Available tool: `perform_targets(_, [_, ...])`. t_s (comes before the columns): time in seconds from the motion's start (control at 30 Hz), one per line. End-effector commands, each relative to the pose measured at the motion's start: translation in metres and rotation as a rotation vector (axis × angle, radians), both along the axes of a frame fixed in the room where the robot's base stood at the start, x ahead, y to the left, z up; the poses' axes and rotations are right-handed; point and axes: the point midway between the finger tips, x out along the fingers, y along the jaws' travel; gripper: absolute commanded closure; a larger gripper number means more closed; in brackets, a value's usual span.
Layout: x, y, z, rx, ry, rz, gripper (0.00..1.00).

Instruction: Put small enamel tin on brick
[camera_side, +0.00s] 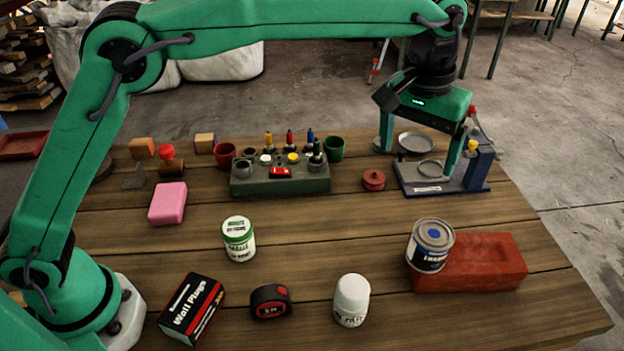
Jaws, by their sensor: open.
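The small enamel tin (428,248) is a grey can with a dark blue label and a blue dot on its lid. It stands upright on the left end of the red brick (488,262), near the brick's left edge. The brick lies flat at the front right of the table, its right part bare. My gripper (417,160) is open at the back right, well behind and apart from the tin and brick. Its two fingers point down on either side of a small round-dish stand, with no object seen held between them.
The stand (472,175) has a grey base and blue post; a red knob (373,180) lies beside it. A green holder (280,185) sits mid-back. A green-white tin (239,239), tape measure (270,301), white bottle (351,299) and wall-plug box (191,308) stand in front.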

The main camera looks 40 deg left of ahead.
Motion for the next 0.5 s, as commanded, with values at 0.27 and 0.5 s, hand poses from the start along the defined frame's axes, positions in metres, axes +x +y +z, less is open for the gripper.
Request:
perform_targets(0.27, [-0.015,0.077,0.041,-0.030,-0.069,0.005,0.12])
perform_targets(0.5, [-0.041,0.139,0.061,-0.043,-0.130,0.006,0.12])
